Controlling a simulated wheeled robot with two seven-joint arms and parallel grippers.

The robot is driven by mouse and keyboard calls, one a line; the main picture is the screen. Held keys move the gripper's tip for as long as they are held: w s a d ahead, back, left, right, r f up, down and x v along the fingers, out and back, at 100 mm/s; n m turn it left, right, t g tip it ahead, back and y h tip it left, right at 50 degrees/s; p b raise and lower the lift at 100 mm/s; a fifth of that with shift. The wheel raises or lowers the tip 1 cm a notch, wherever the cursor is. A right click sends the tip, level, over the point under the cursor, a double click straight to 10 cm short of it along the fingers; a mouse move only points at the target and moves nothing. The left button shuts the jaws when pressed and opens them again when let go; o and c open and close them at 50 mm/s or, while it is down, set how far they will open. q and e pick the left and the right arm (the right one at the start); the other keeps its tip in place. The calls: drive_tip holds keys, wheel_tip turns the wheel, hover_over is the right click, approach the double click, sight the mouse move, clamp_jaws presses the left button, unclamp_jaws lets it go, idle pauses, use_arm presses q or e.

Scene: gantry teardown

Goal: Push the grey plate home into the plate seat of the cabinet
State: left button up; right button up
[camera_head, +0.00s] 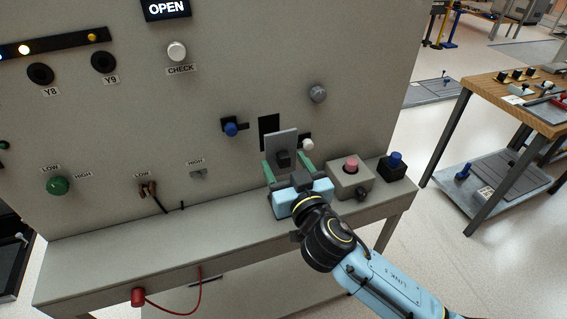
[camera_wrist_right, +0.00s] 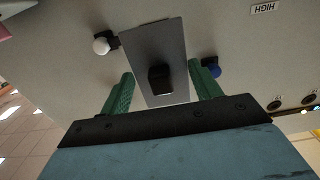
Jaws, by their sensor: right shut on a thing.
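The grey plate (camera_head: 283,141) is upright in front of the cabinet face (camera_head: 220,90), with a dark block-shaped grip on its near side. The right wrist view shows the plate (camera_wrist_right: 153,42) between the fingers (camera_wrist_right: 162,82). A black upright rectangle (camera_head: 266,127), which looks like the plate seat, shows behind and left of the plate. The plate hides part of it. I cannot tell whether the plate touches the face. My left gripper is not in view.
A blue knob (camera_head: 231,129) is left of the plate and a white knob (camera_head: 307,145) close on its right. A grey box with a pink button (camera_head: 351,164) and a blue-topped block (camera_head: 395,161) stand on the ledge (camera_head: 130,260). The ledge's left part is mostly clear.

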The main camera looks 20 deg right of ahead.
sight(277, 150)
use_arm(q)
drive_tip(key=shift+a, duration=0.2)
use_arm(e)
drive_tip(key=shift+s, duration=0.1)
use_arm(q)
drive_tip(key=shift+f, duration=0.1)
use_arm(e)
drive_tip(key=shift+w+b, duration=0.3)
drive_tip(key=shift+w, duration=1.75)
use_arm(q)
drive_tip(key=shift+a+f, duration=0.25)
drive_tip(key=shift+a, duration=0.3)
use_arm(e)
drive_tip(key=shift+w+a, duration=0.1)
drive_tip(key=shift+w, duration=0.65)
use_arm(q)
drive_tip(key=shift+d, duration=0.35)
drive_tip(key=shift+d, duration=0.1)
use_arm(e)
drive_tip(key=shift+w, duration=0.2)
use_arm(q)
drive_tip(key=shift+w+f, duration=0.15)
use_arm(e)
drive_tip(key=shift+w, duration=0.55)
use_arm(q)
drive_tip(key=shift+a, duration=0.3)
use_arm(e)
drive_tip(key=shift+w, duration=0.15)
